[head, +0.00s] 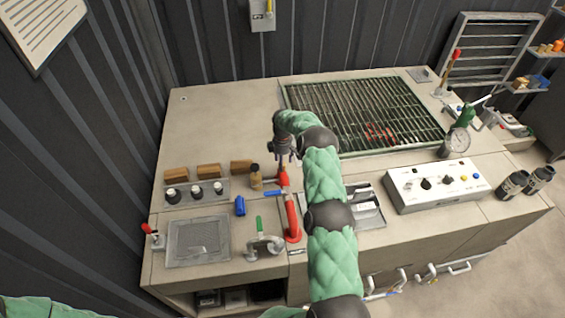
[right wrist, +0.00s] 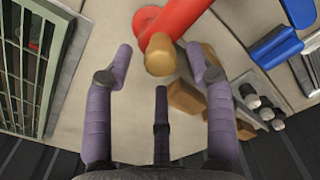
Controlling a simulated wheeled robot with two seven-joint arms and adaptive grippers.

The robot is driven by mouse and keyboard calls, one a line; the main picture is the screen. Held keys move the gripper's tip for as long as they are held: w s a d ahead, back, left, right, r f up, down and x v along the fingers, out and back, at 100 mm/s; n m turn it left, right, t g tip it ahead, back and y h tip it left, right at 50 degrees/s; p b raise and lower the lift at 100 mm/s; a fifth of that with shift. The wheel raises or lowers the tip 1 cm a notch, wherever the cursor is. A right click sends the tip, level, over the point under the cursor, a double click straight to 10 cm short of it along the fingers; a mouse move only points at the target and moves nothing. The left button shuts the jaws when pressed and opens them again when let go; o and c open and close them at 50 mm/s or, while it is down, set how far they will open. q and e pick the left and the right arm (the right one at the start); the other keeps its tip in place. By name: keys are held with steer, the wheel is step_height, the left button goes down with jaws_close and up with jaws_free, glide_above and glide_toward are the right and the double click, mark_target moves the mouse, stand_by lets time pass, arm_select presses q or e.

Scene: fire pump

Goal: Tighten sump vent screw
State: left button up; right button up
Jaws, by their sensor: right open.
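The sump vent screw appears to be the brass-coloured round piece (right wrist: 160,57) at the end of a red pipe (right wrist: 175,18) in the right wrist view. In the head view the red pipe (head: 292,218) stands at the front middle of the bench, with a red part (head: 283,178) at its top. My right gripper (right wrist: 160,57) is open, its two purple fingers on either side of the brass piece and apart from it. In the head view the right gripper (head: 284,158) is just above the red top, partly hidden by my arm. My left gripper is out of view.
A green grating (head: 300,96) covers the back right. The bench's back left is clear.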

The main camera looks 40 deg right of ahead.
steer(key=shift+f, duration=0.9)
jaws_close()
steer(key=shift+f, duration=0.1)
